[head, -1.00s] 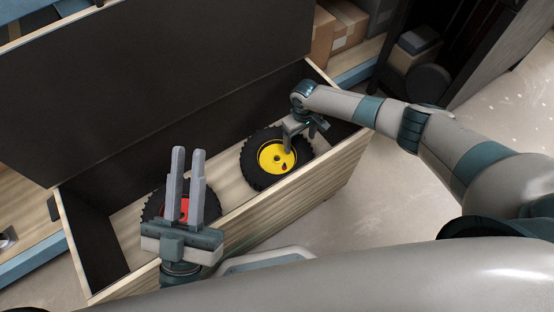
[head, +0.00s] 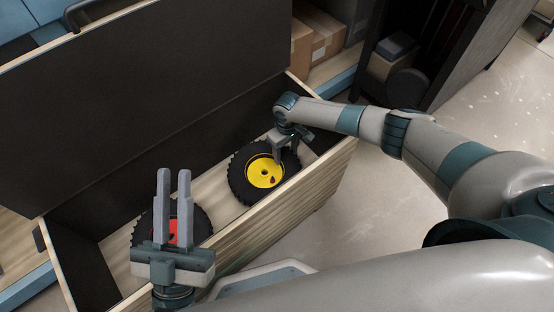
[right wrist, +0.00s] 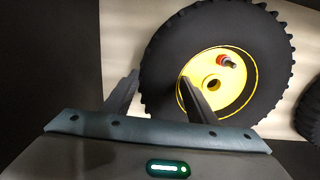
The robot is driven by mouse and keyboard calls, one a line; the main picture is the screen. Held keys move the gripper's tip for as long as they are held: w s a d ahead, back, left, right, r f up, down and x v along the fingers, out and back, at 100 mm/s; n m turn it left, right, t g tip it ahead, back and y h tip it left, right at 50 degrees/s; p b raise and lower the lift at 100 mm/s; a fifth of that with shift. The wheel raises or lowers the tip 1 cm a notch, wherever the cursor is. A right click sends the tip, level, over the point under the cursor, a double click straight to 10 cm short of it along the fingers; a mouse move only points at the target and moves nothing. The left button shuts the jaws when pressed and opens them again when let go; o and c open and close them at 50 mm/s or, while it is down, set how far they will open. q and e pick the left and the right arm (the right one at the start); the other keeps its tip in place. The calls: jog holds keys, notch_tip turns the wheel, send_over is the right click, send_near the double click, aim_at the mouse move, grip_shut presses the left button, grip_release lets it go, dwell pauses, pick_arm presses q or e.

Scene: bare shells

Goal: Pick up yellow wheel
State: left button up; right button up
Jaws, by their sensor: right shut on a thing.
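The yellow wheel (head: 246,187), a black knobbly tyre on a yellow hub, lies in the long open wooden box (head: 228,258). It also shows in the right wrist view (right wrist: 168,62), with a small red-and-metal piece on its hub. My right gripper (head: 286,158) reaches down at the wheel's upper right edge. In the right wrist view its fingers (right wrist: 160,98) straddle the tyre, one outside it and one over the hub, and it is shut on the tyre. My left gripper (head: 174,172) points up, empty, its fingers apart, in front of the red wheel (head: 201,222).
The red wheel lies in the box left of the yellow one, partly hidden by my left gripper. The box's dark lid (head: 150,110) stands open behind. Cardboard boxes (head: 325,38) sit on a shelf at the back. Bare floor (head: 490,95) shows to the right.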

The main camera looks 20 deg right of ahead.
jog(key=shift+r, duration=0.25)
